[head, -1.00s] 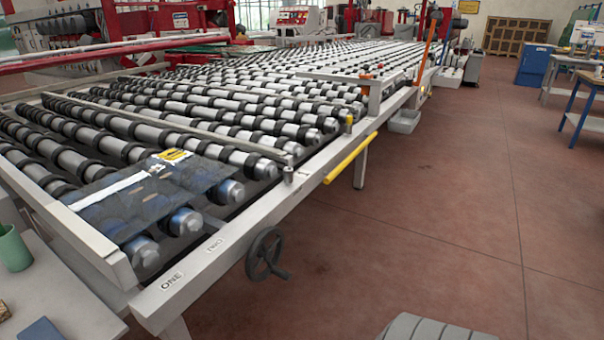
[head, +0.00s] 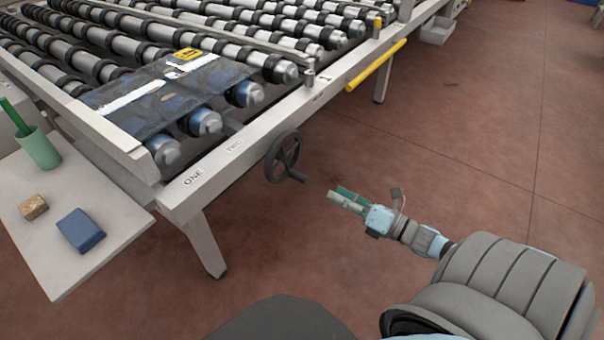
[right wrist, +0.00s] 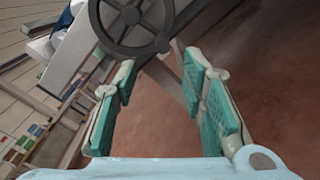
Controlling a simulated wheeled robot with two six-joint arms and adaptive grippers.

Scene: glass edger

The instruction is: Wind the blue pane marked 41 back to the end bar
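A see-through bluish pane (head: 197,84) lies flat on the rollers at the near end of the conveyor. It has a white strip and a yellow tag (head: 186,54); I cannot read a number on it. The pane's left edge is close to the pale end bar (head: 82,116); I cannot tell if they touch. A dark handwheel (head: 271,160) is on the side rail near the words ONE and TWO. In the right wrist view the handwheel (right wrist: 133,43) shows beyond the open fingers. My left gripper is not in view.
A pale side table (head: 95,262) at the left holds a green cup (head: 38,149), a blue block (head: 80,231) and a small brown block (head: 33,207). A yellow bar (head: 376,65) runs along the rail. A conveyor leg (head: 203,240) stands below. The red floor to the right is clear.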

